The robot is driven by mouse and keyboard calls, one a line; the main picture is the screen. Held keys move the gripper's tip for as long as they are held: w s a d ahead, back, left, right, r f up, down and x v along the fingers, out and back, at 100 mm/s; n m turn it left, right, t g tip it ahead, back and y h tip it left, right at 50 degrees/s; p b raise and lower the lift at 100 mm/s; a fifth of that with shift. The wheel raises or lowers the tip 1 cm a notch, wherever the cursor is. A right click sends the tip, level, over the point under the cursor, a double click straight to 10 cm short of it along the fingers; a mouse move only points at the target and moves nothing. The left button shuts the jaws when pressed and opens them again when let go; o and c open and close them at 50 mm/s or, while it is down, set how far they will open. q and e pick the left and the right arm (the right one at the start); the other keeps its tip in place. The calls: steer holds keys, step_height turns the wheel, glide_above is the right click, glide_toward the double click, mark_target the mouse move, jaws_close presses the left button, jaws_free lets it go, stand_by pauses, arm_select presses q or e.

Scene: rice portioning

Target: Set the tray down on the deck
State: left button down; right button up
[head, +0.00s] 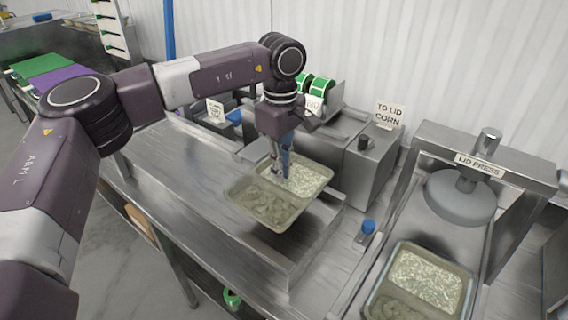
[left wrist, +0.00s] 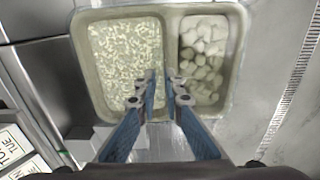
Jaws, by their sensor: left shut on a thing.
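A beige two-compartment tray (head: 302,210) is over the right end of the long steel deck (head: 178,158). It holds pale rice-like grains in one compartment and lumpy greyish pieces in the other. My left gripper (head: 281,176) comes down from above and is shut on the tray's middle divider. In the left wrist view, the gripper (left wrist: 164,78) pinches the divider of the tray (left wrist: 80,50), with grains on the left and lumps on the right. I cannot tell whether the tray's underside touches the steel. My right gripper is not in view.
A second filled tray (head: 468,274) sits at the lower right, in front of the lid press (head: 462,195). A steel machine with a "TO LID CORN" sign (head: 389,115) stands close behind the held tray. A blue knob (head: 368,227) is right of it. The deck's left part is clear.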

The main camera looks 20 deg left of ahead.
mark_target(282, 186)
arm_select(q)
steer(key=shift+s+f, duration=0.1)
steer(key=shift+f, duration=0.3)
steer(key=shift+f+b, duration=0.35)
steer(key=shift+b, duration=0.05)
steer(key=f, duration=0.1)
steer(key=f+b, duration=0.2)
steer(key=shift+w+f, duration=0.25)
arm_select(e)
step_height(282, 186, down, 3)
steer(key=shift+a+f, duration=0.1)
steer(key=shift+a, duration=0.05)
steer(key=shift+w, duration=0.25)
arm_select(q)
steer(key=shift+f, duration=0.2)
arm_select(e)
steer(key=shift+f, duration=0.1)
arm_select(q)
steer(key=shift+f+b, duration=0.4)
steer(key=shift+b, duration=0.05)
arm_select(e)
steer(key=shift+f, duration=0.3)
